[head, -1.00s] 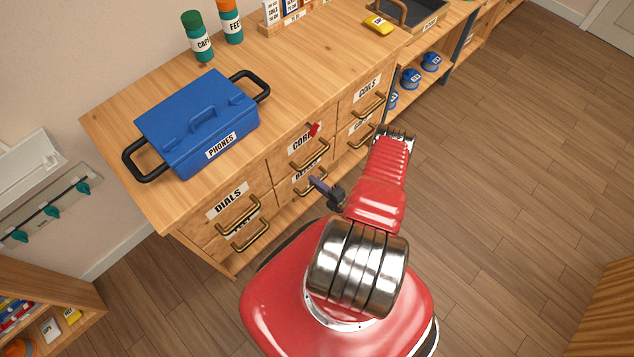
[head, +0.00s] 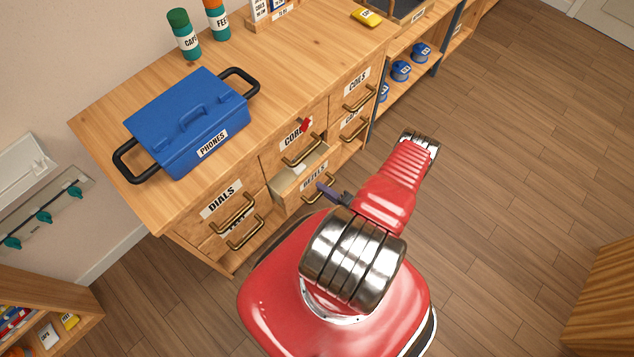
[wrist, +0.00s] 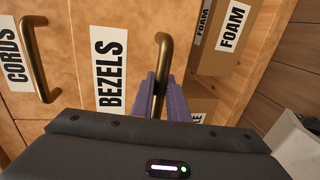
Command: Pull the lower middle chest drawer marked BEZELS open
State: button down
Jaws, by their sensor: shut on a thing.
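The lower middle drawer marked BEZELS (head: 290,190) stands pulled out from the wooden chest in the head view, with part of its inside showing. Its label (wrist: 108,69) reads BEZELS in the wrist view. Its brass handle (wrist: 163,58) runs between the purple fingers of my gripper (wrist: 161,97), which is shut on it. In the head view my gripper (head: 326,191) is at the drawer front, partly hidden by my red arm.
The CORDS drawer (head: 284,146) above is shut. DIALS (head: 221,205) and COILS (head: 358,88) drawers flank it. A blue PHONES box (head: 190,115) stands on top.

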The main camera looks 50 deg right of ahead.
jog(key=f+v, duration=0.2)
jog(key=v, duration=0.8)
jog(key=s+f+v, duration=0.1)
jog(key=f+v, duration=0.1)
jog(key=v, duration=0.9)
jog(key=shift+a+f, duration=0.25)
jog(key=c, duration=1.7)
grip_release()
jog(key=shift+c, duration=0.2)
jog(key=shift+s+d, duration=0.1)
jog(key=shift+r, duration=0.1)
jog(key=v, duration=1.3)
jog(key=shift+s, duration=0.4)
